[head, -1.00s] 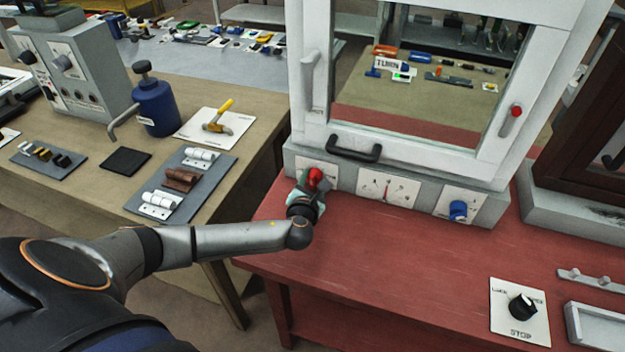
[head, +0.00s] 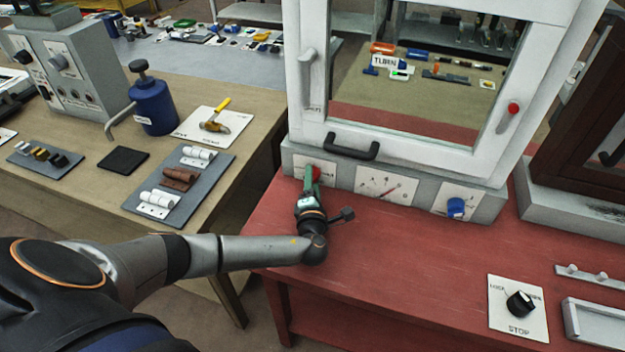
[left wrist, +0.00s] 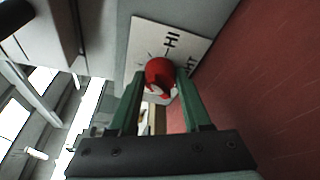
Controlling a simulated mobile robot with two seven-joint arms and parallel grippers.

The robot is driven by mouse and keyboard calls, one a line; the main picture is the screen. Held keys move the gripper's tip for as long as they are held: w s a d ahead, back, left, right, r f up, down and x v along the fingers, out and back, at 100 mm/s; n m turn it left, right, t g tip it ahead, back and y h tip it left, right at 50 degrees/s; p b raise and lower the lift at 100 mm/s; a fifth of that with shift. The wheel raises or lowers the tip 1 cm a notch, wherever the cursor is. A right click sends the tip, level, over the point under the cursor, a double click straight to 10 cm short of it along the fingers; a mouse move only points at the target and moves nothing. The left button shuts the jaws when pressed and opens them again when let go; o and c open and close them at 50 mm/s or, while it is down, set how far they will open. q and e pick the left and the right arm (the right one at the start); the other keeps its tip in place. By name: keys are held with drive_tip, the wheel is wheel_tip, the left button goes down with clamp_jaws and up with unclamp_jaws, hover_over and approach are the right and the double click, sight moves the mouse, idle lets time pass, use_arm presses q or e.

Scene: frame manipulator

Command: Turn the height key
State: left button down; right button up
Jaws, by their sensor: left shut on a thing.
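The height key is a red knob (left wrist: 160,75) on a white plate marked "HI" (left wrist: 172,40) at the left of the grey frame base. In the head view the red knob (head: 316,172) shows just past my left gripper (head: 311,182). In the left wrist view the green fingers of my left gripper (left wrist: 159,88) stand on either side of the knob, shut on it. Part of the plate is hidden behind the gripper. My right gripper is not in view.
A dial gauge plate (head: 388,186) and a blue knob (head: 456,207) are to the right on the same base. A black handle (head: 352,147) is just above. The red table (head: 400,260) is clear in front. A black stop knob (head: 520,302) lies front right.

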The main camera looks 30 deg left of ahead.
use_arm(q)
drive_tip(key=shift+m, duration=0.3)
drive_tip(key=shift+c, duration=1.8)
unclamp_jaws()
drive_tip(key=v, duration=1.2)
drive_tip(key=shift+s+d, duration=0.2)
drive_tip(key=shift+d, duration=0.05)
drive_tip(key=shift+f, duration=0.1)
